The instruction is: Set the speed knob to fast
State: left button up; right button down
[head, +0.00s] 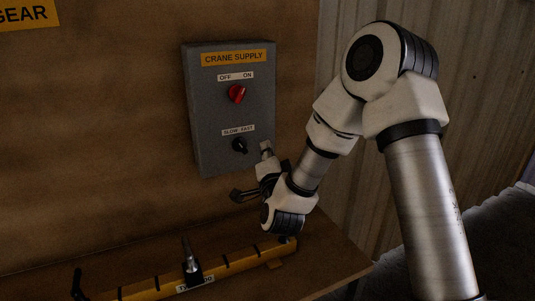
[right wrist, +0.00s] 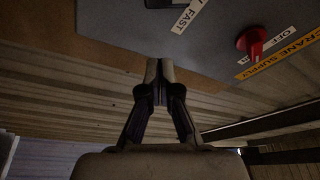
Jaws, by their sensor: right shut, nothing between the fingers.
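The black speed knob (head: 240,146) sits low on a grey control box (head: 204,120), under the SLOW FAST label (head: 238,130). Its pointer direction is too small to tell. In the right wrist view a dark piece of the knob (right wrist: 162,3) shows at the top edge, beside the FAST label (right wrist: 186,14). My right gripper (head: 265,147) is just right of the knob in the head view, apart from it, near the box's lower right edge. Its fingers are shut together and empty in the right wrist view (right wrist: 157,68). My left gripper is not in view.
A red OFF/ON knob (head: 237,94) sits above the speed knob, under the CRANE SUPPLY plate (head: 234,58). A yellow bar (head: 232,264) with a dark upright handle (head: 191,268) lies on the wooden bench (head: 330,262) below.

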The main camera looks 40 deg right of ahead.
aim_at(242, 147)
jog(key=p+x, duration=0.1)
jog(key=x, duration=0.3)
jog(key=shift+w+r, duration=0.1)
jog(key=shift+w, duration=0.05)
jog(key=a+f, duration=0.1)
jog(key=a+f+p, duration=0.1)
jog(key=a, duration=0.1)
jog(key=shift+w+a, duration=0.1)
jog(key=shift+w, duration=0.25)
jog(key=shift+a+f, duration=0.1)
jog(key=shift+a, duration=0.15)
jog(key=shift+d+f, duration=0.1)
jog(key=shift+d, duration=0.1)
